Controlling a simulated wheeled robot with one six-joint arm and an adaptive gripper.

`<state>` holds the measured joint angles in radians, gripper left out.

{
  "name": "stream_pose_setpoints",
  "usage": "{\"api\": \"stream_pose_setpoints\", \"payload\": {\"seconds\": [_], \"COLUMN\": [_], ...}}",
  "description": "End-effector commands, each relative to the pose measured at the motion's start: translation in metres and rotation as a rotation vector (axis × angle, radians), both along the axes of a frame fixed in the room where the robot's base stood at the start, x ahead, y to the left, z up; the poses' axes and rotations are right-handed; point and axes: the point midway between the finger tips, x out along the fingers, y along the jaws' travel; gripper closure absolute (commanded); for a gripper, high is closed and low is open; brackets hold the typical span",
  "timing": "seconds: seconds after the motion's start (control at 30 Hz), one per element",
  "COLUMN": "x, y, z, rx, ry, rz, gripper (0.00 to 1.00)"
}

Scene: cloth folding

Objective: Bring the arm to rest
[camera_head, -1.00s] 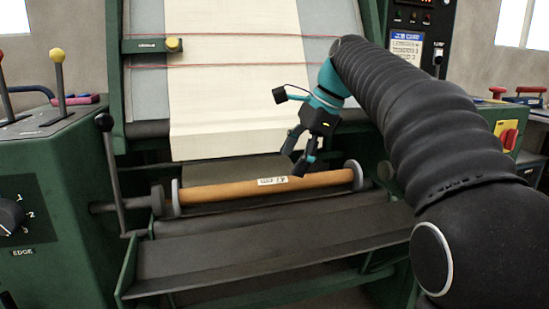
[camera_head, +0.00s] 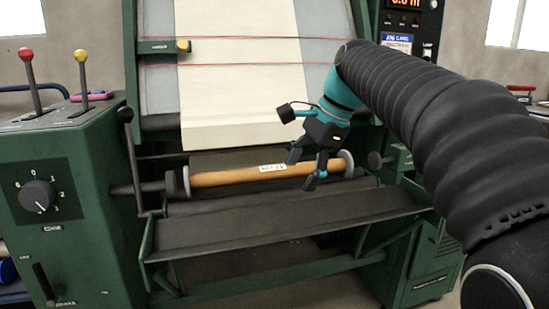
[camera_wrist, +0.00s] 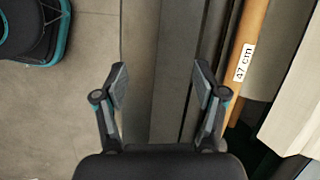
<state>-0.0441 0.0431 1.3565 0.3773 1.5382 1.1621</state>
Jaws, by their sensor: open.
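My gripper (camera_head: 302,168) is open and empty, in front of the right part of the wooden roller (camera_head: 225,177) in the head view. In the wrist view my gripper (camera_wrist: 161,88) has its two fingers spread apart over a dark metal ledge, with nothing between them. The roller (camera_wrist: 246,55), with a "47 cm" label, lies beside the right finger there. My black-sleeved arm reaches in from the right of the head view. A cream cloth (camera_head: 240,80) hangs down the machine's sloped face above the roller.
The green machine (camera_head: 75,190) has a dial (camera_head: 37,197) and levers at left. A dark shelf (camera_head: 270,222) runs below the roller. Red threads (camera_head: 250,65) cross the cloth. A control panel (camera_head: 408,25) stands at upper right. Bare floor (camera_wrist: 50,110) shows left in the wrist view.

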Motion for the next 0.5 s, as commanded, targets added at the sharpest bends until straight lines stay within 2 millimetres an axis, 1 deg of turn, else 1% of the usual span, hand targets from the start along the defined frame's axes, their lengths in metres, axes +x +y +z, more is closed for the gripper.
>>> {"api": "stream_pose_setpoints", "payload": {"seconds": [0.03,0.17,0.27,0.37,0.5], "x": [-0.007,-0.026,-0.047,-0.074,-0.113], "y": [-0.003,-0.013,-0.023,-0.036,-0.053], "z": [-0.001,-0.010,-0.020,-0.036,-0.065], "rx": [-0.013,-0.060,-0.112,-0.185,-0.301], "ry": [-0.017,-0.073,-0.129,-0.196,-0.287], "rz": [0.016,0.077,0.144,0.236,0.384], "gripper": [0.29,0.29,0.29,0.29,0.29]}}
